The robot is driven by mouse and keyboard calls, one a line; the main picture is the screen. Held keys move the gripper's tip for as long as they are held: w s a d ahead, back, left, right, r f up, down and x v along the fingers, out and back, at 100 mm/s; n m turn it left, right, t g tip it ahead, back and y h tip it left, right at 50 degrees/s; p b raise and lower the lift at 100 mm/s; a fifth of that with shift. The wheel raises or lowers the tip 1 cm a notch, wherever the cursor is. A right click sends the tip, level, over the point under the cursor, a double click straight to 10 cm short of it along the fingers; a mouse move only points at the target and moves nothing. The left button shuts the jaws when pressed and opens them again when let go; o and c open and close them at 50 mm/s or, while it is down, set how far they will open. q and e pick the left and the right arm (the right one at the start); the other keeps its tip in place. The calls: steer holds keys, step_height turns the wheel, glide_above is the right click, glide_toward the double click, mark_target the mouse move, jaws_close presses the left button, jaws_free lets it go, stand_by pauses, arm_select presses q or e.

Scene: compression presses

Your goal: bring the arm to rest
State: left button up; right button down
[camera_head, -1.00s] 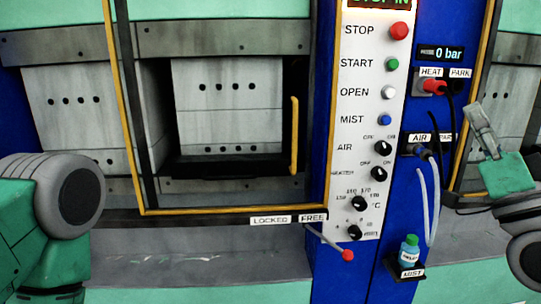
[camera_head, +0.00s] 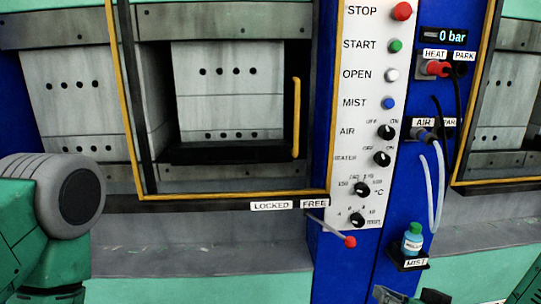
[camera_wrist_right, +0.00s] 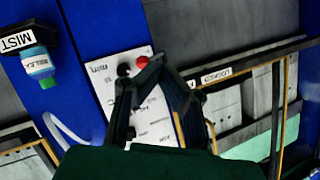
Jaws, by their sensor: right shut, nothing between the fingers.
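My right gripper (camera_head: 410,296) shows only in part at the bottom edge of the head view, below the MIST shelf. In the right wrist view its dark fingers (camera_wrist_right: 141,76) stand in front of the white control panel, shut with nothing between them. A green part of my right arm shows at the lower right corner of the head view. My left arm (camera_head: 55,205) is at the left edge of the head view; its gripper is out of the picture.
The control panel (camera_head: 359,120) carries buttons and knobs. A red-tipped lever (camera_head: 349,241) juts out below the LOCKED/FREE labels. A small blue bottle (camera_head: 412,240) stands on the MIST shelf (camera_head: 409,263).

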steer(key=s+d+f+n+g+h+b, duration=0.1)
steer(key=s+f+g, duration=0.2)
steer(key=s+f, duration=0.45)
steer(key=s+f+g+h+b, duration=0.15)
steer(key=s+f+g, duration=0.3)
steer(key=f, duration=0.55)
steer(key=s+d+f+g+h, duration=0.1)
steer(key=s+d+f+g, duration=0.1)
steer(key=s+f, duration=0.2)
steer(key=s+d+f+g+h+b, duration=0.1)
steer(key=s+d+f+g+h, duration=0.1)
steer(key=s, duration=0.8)
step_height(320, 180, down, 3)
steer(key=shift+s+d+r, duration=0.1)
steer(key=shift+s+d, duration=0.2)
steer(key=shift+d, duration=0.3)
steer(key=shift+w+g, duration=0.15)
steer(key=shift+g, duration=0.1)
